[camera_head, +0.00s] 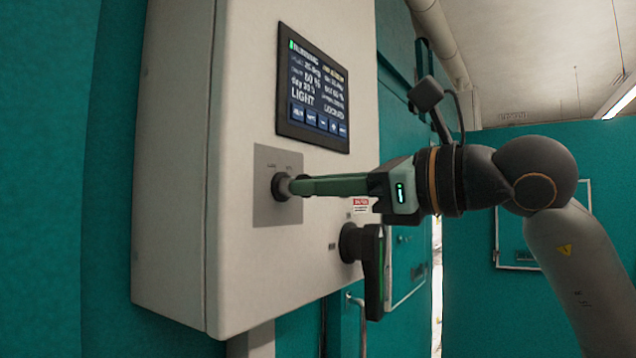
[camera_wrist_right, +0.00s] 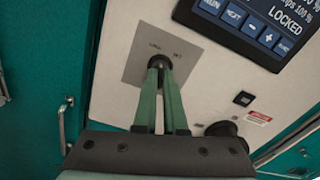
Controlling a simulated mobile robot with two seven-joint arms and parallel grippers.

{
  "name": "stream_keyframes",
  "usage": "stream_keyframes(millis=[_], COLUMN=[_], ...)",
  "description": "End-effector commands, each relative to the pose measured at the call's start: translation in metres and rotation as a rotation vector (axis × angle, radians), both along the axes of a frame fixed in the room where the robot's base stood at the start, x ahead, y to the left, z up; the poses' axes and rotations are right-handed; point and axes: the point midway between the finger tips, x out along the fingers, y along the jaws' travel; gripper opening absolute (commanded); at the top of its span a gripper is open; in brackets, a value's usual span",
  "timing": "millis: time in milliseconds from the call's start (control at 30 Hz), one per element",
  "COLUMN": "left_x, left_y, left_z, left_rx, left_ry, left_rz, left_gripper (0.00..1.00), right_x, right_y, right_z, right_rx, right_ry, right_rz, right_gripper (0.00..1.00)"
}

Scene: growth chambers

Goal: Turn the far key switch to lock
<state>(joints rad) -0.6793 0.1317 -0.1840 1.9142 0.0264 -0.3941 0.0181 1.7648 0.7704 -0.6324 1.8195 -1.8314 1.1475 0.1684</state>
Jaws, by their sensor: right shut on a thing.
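The key switch (camera_head: 277,187) is a dark round collar on a square grey plate (camera_head: 270,213) on the front of the pale control box. It also shows in the right wrist view (camera_wrist_right: 159,60), with small labels on the plate beside it. My right gripper (camera_head: 291,186) reaches in from the right with its long green fingers at the switch, shut on the key. In the right wrist view its fingertips (camera_wrist_right: 160,70) meet at the collar and hide most of the key, so its exact angle cannot be told. My left gripper is out of view.
A screen (camera_head: 312,92) above the switch reads LOCKED in the right wrist view (camera_wrist_right: 262,20). A black rotary knob (camera_head: 349,243) with a dark handle (camera_head: 373,275) sits below right, near a warning label (camera_head: 361,205). Teal walls stand around the box.

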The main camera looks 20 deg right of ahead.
Motion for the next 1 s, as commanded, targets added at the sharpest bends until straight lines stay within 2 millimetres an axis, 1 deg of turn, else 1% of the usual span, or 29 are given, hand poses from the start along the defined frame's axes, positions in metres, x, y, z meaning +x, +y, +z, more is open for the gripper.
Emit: stream_keyframes(millis=[200, 400, 967, 1000], left_x=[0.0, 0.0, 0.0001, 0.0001], left_y=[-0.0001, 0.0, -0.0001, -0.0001], left_z=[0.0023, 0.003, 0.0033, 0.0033], left_rx=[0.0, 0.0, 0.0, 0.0], left_ry=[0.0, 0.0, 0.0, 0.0], left_rz=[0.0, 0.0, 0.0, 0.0], left_gripper=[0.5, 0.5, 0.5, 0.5], right_x=[-0.0002, -0.0002, -0.0005, -0.0005], right_y=[-0.0006, -0.0005, -0.0004, -0.0004], right_z=[0.0012, 0.001, 0.001, 0.001], right_rx=[-0.102, -0.157, -0.182, -0.182], right_ry=[-0.083, -0.126, -0.147, -0.147], right_rz=[-0.001, -0.001, -0.001, -0.001], right_gripper=[0.0, 0.0, 0.0, 0.11])
